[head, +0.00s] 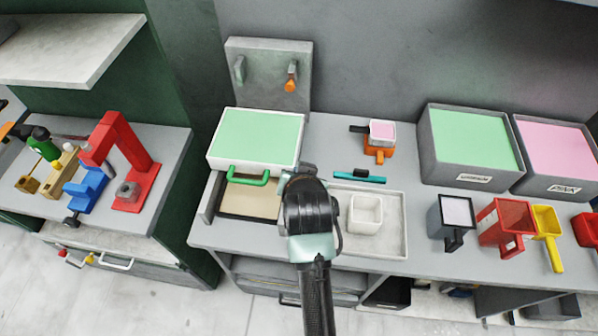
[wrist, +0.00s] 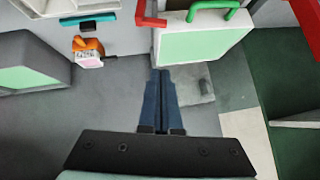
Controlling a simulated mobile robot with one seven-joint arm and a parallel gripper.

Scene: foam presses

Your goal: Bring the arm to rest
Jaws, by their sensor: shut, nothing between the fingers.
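My gripper (wrist: 160,75) shows in the wrist view with its two dark blue fingers together and nothing between them. It points toward the grey back wall, and no object touches it there. In the head view my black and pale teal arm end reaches over the counter (head: 345,288), in front of the foam press; the fingers are hidden there. The press (head: 255,138) has a white-framed lid with a green top and a green handle (head: 248,176). Its lid is raised above a tan bed (head: 245,205). The lid also shows at the wrist view's upper right (wrist: 205,37).
A white tray (head: 395,250) with a small white box (head: 366,213) lies right of my arm. An orange-handled cup (head: 379,150) and a teal tool (head: 360,175) are behind. Green-filled (head: 432,155) and pink-filled (head: 530,183) bins stand right. A red press (head: 140,165) stands left.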

